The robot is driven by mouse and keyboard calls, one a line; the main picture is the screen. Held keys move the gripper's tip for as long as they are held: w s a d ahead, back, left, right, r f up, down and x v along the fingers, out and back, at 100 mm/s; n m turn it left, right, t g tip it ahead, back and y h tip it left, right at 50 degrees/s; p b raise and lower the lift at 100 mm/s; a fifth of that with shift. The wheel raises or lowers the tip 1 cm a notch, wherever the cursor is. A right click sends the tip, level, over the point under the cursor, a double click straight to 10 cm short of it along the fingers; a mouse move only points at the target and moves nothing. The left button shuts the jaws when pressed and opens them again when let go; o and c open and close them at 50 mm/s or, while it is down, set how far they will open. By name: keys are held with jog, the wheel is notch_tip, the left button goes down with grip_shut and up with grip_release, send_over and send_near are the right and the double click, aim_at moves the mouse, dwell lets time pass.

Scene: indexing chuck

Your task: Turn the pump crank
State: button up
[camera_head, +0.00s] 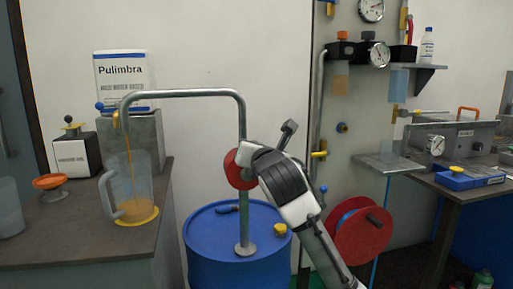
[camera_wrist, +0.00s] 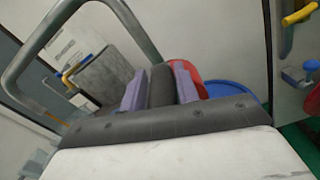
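The pump stands on a blue drum (camera_head: 205,232). Its grey pipe (camera_head: 243,125) rises from the drum lid and bends left to a spout over a clear jug (camera_head: 130,190). An orange stream runs from the spout into the jug, with orange liquid at its bottom. The red pump body (camera_head: 236,170) sits on the pipe, partly hidden by my gripper (camera_head: 255,160). In the wrist view, the dark crank handle (camera_wrist: 161,86) lies between my two purple-grey fingers, which appear to touch it on both sides. The crank arm itself is hidden.
The jug stands on a dark counter (camera_head: 75,235) at the left, near an orange dish (camera_head: 49,183). A red hose reel (camera_head: 362,236) stands right of the drum, close to my arm. A bench (camera_head: 455,190) with a vise and gauges is farther right.

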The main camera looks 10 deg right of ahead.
jog(key=shift+o, duration=1.4)
jog(key=shift+a, duration=0.1)
jog(key=shift+s, duration=0.1)
jog(key=shift+s+d, duration=0.25)
jog(key=shift+s, duration=0.1)
jog(key=s+b, duration=0.1)
jog(key=s, duration=1.2)
jog(key=shift+d, duration=0.4)
jog(key=shift+w, duration=0.1)
